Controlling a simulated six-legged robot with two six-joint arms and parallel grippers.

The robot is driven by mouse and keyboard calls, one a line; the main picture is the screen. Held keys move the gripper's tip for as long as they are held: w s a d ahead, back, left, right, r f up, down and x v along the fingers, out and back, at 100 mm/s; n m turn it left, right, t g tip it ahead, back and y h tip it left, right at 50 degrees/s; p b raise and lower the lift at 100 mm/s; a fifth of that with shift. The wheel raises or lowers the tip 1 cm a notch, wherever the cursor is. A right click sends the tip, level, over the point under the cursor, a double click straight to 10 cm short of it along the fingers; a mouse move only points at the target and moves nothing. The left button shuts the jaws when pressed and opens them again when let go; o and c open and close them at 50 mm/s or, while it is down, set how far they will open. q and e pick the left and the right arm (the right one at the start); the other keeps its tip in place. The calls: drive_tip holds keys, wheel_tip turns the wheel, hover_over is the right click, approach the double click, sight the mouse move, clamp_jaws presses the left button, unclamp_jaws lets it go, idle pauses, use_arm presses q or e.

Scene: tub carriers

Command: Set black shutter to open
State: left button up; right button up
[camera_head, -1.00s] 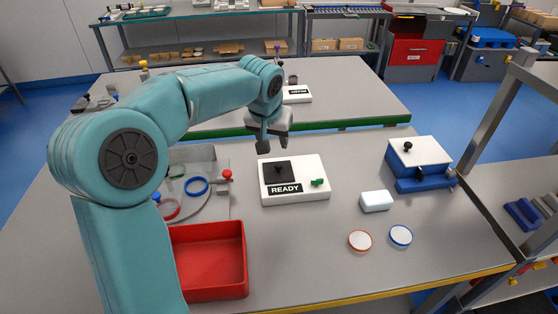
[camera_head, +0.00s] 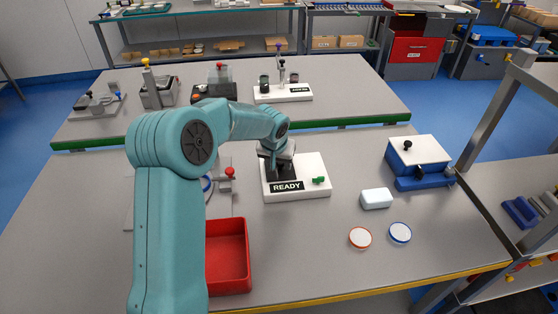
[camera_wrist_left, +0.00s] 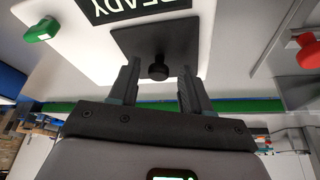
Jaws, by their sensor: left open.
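The black shutter (camera_wrist_left: 183,42) is a dark square plate with a round black knob (camera_wrist_left: 158,68). It lies on a white box (camera_head: 312,172) with a "READY" label (camera_head: 286,186) and a green knob (camera_head: 319,180). The box also shows in the left wrist view (camera_wrist_left: 85,45). My left gripper (camera_wrist_left: 158,75) is open, with one finger on each side of the knob, and a gap shows on both sides. In the head view my left gripper (camera_head: 278,168) is over the shutter and hides most of it. My right gripper is not in view.
A red tray (camera_head: 238,255) stands in front, left of the white box. A red knob (camera_head: 229,172) is close to the box's left side. A white block (camera_head: 376,198), two round lids (camera_head: 360,237) and a blue-and-white box (camera_head: 418,160) are to the right. The front middle of the table is clear.

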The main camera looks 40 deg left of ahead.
use_arm(q)
drive_tip(key=shift+w+d+f, duration=0.1)
drive_tip(key=shift+w, duration=0.1)
clamp_jaws()
drive_tip(key=shift+w+d, duration=0.1)
drive_tip(key=w+d, duration=0.1)
drive_tip(key=w, duration=0.1)
drive_tip(key=w+d, duration=0.2)
drive_tip(key=w+d+b, duration=0.1)
drive_tip(key=w+d, duration=0.1)
drive_tip(key=w, duration=0.1)
drive_tip(key=shift+d, duration=0.3)
drive_tip(key=shift+w, duration=0.1)
